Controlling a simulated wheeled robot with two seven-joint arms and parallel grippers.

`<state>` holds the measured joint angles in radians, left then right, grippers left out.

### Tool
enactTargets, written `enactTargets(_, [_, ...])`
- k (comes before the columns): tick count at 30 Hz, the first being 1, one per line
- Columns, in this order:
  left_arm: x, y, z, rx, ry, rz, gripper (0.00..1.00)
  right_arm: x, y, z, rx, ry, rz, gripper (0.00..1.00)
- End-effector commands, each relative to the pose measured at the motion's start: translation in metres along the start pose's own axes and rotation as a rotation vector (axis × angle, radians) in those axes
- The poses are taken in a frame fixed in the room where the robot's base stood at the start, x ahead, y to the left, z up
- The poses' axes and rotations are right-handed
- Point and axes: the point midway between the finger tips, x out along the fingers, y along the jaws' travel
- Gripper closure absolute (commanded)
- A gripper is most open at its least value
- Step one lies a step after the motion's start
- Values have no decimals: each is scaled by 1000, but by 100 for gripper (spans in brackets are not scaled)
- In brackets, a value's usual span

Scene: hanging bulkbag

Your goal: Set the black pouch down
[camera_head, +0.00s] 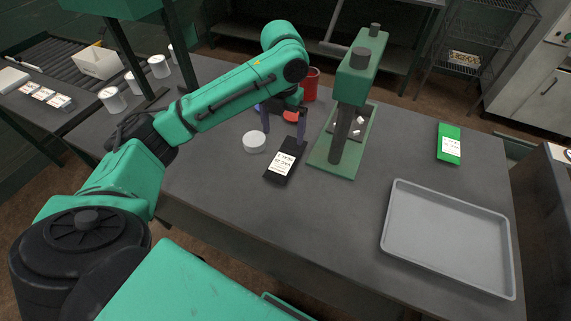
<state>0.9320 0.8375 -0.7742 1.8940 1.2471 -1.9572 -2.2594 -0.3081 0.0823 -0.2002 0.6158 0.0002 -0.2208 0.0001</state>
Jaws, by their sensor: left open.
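The black pouch (284,161) with a white label lies on the grey table (220,200), left of the green press-like stand. My left gripper (282,138) is at the pouch's far end, with its dark fingers spread apart. One finger is near the white round lid or cup and the other is close to the stand's base. The gripper does not appear to hold the pouch. Whether a finger touches the pouch is too small to tell. My right gripper is not in view.
The green stand (357,75) is right beside the pouch. A white round container (254,141) is to its left and a red cup (311,84) behind. A green pouch (449,144) and an empty grey tray (447,284) lie to the right. The table's front middle is clear.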

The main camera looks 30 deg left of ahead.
Motion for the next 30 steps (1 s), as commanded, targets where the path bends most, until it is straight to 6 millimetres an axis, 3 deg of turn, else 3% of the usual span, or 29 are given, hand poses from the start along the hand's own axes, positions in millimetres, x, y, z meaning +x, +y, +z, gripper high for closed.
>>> enactTargets(6, [54, 1, -2, 0, 6, 1, 0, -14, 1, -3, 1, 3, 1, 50])
enactTargets(18, [118, 2, 2, 0, 3, 2, 0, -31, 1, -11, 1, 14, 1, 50])
enactTargets(25, [126, 3, 2, 0, 0, 1, 0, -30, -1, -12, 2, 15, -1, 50])
enactTargets(26, [125, 3, 2, 0, 0, 1, 4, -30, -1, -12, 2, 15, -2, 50])
enactTargets(30, [125, 3, 2, 0, 0, 1, 57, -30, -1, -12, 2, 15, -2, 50])
